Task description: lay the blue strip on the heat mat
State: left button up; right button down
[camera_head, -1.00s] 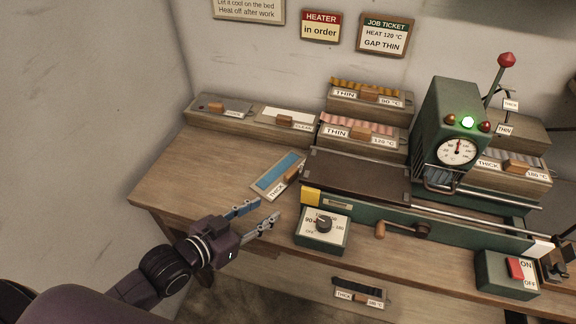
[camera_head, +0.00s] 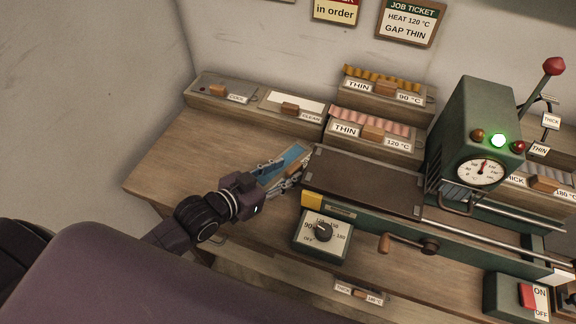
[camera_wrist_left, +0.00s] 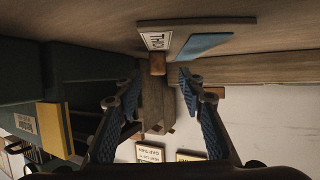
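The blue strip (camera_head: 288,158) lies on a small wooden holder on the bench, left of the green machine. The wrist view shows the strip (camera_wrist_left: 203,45) beside a THICK label (camera_wrist_left: 157,40) and a brown handle (camera_wrist_left: 158,64). My left gripper (camera_head: 284,174) is open at the holder and partly hides it. In the wrist view its fingers (camera_wrist_left: 158,92) are apart and empty, with the handle ahead between them. A dark flat plate (camera_head: 365,181) on the machine, apparently the heat mat, is bare. My right gripper is not in view.
A dial box (camera_head: 323,234) stands in front of the plate, with a yellow block (camera_head: 313,199) at its corner. THIN strip holders (camera_head: 372,131) stand behind. COOL (camera_head: 222,91) and CLEAN (camera_head: 290,109) boards line the wall. The left bench top (camera_head: 185,165) is clear.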

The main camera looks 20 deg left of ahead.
aim_at(292, 169)
pick_arm(q)
jog(key=x, duration=0.3)
jog(key=shift+w+d+f, duration=0.2)
jog(key=shift+w+d, duration=0.05)
jog(key=shift+w, duration=0.05)
jog(key=shift+w+d+f, duration=0.1)
jog(key=shift+w+f, duration=0.05)
jog(key=c, duration=0.8)
grip_shut()
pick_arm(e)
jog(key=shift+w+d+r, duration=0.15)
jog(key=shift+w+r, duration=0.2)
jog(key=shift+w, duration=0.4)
